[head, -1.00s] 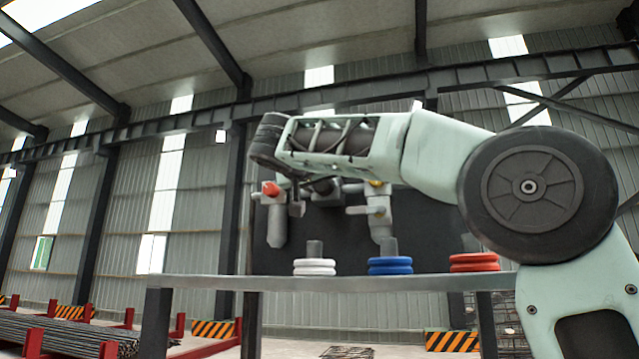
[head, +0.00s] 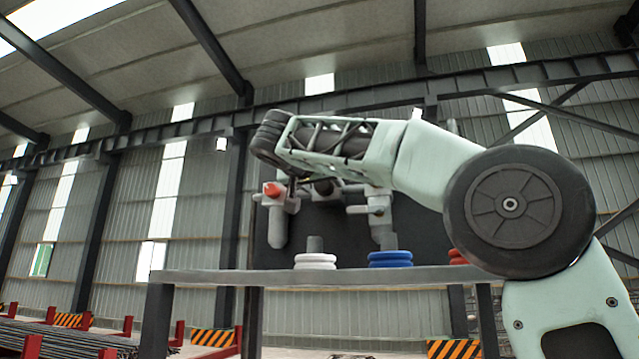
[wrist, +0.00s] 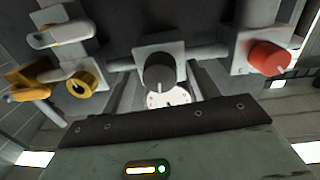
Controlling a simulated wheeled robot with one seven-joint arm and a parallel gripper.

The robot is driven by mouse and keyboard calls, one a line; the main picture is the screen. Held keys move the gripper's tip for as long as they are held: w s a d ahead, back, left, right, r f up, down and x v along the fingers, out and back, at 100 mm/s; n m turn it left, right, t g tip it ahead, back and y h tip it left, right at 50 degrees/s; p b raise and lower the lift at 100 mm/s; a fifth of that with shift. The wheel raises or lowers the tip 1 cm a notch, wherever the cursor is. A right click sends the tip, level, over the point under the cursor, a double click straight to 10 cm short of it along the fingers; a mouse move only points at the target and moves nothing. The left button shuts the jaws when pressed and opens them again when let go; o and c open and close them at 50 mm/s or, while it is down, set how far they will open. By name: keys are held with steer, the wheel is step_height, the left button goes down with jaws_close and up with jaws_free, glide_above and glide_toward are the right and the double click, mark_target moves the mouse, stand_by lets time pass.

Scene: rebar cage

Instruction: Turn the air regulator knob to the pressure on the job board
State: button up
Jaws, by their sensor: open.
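The air regulator knob (wrist: 158,72) is dark and round with a pale mark, on a grey body in the middle of the wrist view. A white dial gauge (wrist: 168,98) sits just below it, partly hidden by my gripper's body. My gripper (wrist: 163,78) is open, with grey finger shapes on either side of the knob; I cannot tell whether they touch it. In the head view my arm hides the gripper, and a dark part, likely the knob (head: 325,188), shows below the arm. I cannot make out a job board or its pressure.
A red knob (wrist: 268,57) is at right in the wrist view; a yellow ring fitting (wrist: 80,83) and a silver lever (wrist: 62,36) are at left. In the head view a bench (head: 210,276) holds white rings (head: 315,261) and blue rings (head: 390,259) before a dark panel (head: 325,237).

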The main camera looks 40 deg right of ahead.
steer(key=shift+a, duration=0.1)
steer(key=b+v, duration=0.3)
steer(key=v, duration=1.4)
steer(key=shift+s, duration=0.15)
steer(key=shift+r, duration=0.1)
